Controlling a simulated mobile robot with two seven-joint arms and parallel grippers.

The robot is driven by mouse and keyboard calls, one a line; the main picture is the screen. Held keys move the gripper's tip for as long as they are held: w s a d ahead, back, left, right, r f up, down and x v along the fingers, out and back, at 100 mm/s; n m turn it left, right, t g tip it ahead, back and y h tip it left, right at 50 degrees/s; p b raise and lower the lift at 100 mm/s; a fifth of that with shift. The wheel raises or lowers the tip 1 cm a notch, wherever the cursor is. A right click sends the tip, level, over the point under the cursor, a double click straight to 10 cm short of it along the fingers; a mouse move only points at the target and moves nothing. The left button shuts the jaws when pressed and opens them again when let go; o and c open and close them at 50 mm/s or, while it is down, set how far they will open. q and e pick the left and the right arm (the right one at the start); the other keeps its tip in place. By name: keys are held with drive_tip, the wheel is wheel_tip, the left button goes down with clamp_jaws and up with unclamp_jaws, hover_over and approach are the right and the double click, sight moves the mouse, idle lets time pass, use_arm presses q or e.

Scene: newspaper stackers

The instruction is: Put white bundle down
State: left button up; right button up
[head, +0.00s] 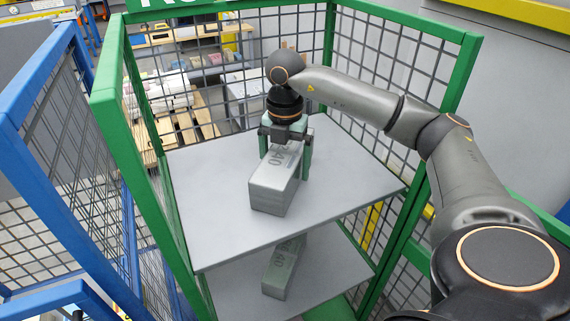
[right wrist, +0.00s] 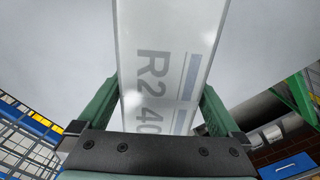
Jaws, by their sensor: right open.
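The white bundle (head: 270,199), a long pale block with "R240" printed on top, lies flat on the upper grey shelf (head: 215,215) of the green rack. My right gripper (head: 285,166) points down over its far part, with one green finger on each side. The jaws are open, with the bundle between them. In the right wrist view the bundle (right wrist: 165,40) runs between the two fingers (right wrist: 160,105), with its print facing the camera. The finger tips are partly hidden by the bundle in the head view. My left gripper is out of view.
A similar bundle (head: 281,268) lies on the lower shelf (head: 232,297). Green posts (head: 137,160) and mesh enclose the rack's sides and back. A blue mesh rack (head: 60,190) stands at the left. The upper shelf has free room on both sides of the bundle.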

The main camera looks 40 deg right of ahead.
sight(284, 152)
wheel_tip(284, 152, up, 5)
drive_tip(key=shift+w+f, duration=0.1)
wheel_tip(284, 152, up, 7)
drive_tip(key=p, duration=0.3)
